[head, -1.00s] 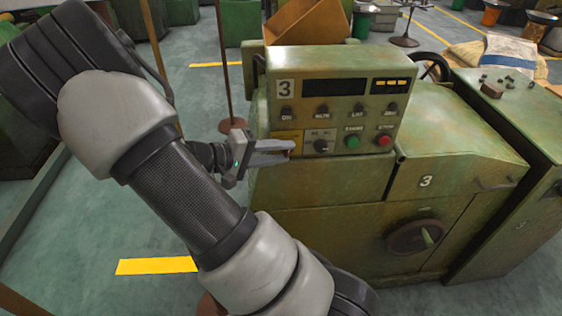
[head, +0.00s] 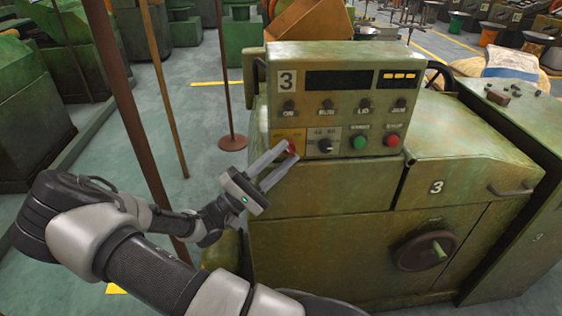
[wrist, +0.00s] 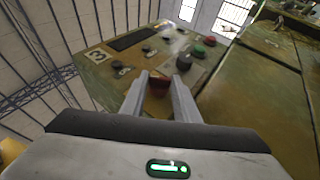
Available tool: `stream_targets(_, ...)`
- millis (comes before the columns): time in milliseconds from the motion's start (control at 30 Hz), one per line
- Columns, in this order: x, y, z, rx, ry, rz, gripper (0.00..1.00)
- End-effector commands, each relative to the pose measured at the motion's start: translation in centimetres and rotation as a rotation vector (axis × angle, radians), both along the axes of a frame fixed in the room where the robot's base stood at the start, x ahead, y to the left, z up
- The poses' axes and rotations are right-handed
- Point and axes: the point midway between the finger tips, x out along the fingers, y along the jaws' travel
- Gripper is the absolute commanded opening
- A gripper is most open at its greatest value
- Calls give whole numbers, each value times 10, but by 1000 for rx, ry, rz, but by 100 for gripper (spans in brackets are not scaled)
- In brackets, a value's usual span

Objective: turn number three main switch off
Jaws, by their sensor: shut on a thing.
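The machine marked 3 has a green control panel (head: 340,108) on top, with a number plate 3 (head: 287,80) at its upper left. The red main switch (head: 291,148) sits on a yellow plate (head: 279,135) at the panel's lower left. My gripper (head: 284,150) reaches it from the lower left, its fingers slanting up to the right. The gripper is shut on the red switch, which also shows between the fingertips in the wrist view (wrist: 160,84). The fingers hide part of the switch, so I cannot tell its setting.
A black selector knob (head: 326,146), a green button (head: 359,142) and a red button (head: 392,140) lie right of the switch. Several dark knobs line the row above. The machine's front has a handwheel (head: 424,251). Thin brown posts (head: 222,75) stand left of the panel.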

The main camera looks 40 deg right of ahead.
Motion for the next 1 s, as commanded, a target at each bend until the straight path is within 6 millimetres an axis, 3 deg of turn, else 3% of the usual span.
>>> stream_targets(400, -1, -2, -4, -168, 105, 1, 6)
stream_targets(967, -1, -3, -3, -192, 119, 0, 6)
stream_targets(1000, -1, -3, -3, -192, 119, 0, 31)
